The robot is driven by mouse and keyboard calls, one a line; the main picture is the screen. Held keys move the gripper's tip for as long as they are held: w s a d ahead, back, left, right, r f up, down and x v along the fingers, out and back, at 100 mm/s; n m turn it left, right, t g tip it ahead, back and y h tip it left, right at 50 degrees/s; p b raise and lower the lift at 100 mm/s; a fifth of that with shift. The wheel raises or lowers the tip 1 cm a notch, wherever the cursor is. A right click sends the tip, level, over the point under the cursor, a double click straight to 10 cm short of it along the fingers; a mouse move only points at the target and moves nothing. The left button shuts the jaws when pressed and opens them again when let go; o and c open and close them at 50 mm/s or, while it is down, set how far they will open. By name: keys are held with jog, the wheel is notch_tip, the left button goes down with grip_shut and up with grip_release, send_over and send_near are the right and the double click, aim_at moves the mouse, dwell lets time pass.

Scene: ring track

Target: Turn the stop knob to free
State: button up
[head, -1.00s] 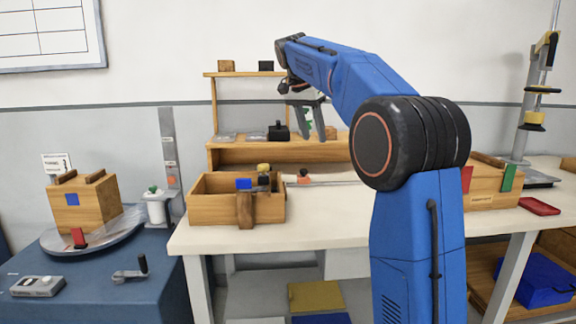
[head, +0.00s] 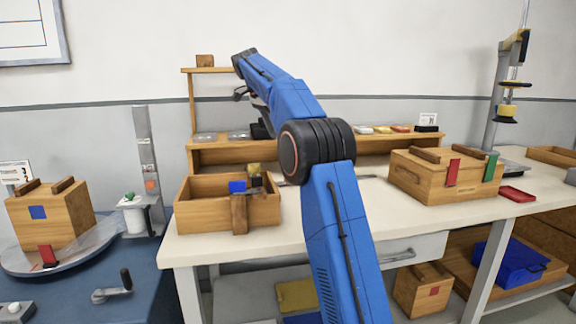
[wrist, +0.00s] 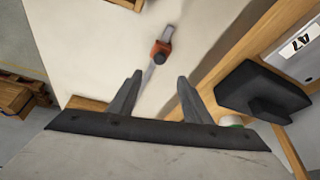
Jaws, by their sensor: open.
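In the wrist view, a small orange-red piece with a dark tip (wrist: 160,49) sits on a pale strip on the bench top. It may be the stop knob; I see no marking to confirm this or tell its setting. My gripper (wrist: 158,77) is open and empty. Its two grey fingers point toward the orange piece, which appears just beyond and between the fingertips, apart from them. In the head view, my arm hides the orange piece, and the gripper is mostly hidden behind the arm.
A black block (wrist: 262,92) on a wooden shelf lies close right of my fingers in the wrist view. An open wooden box (head: 205,215) stands left on the bench, a closed wooden box (head: 425,180) right.

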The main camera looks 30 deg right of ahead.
jog(key=x, duration=1.4)
jog(key=shift+f, duration=0.1)
jog(key=c, duration=1.1)
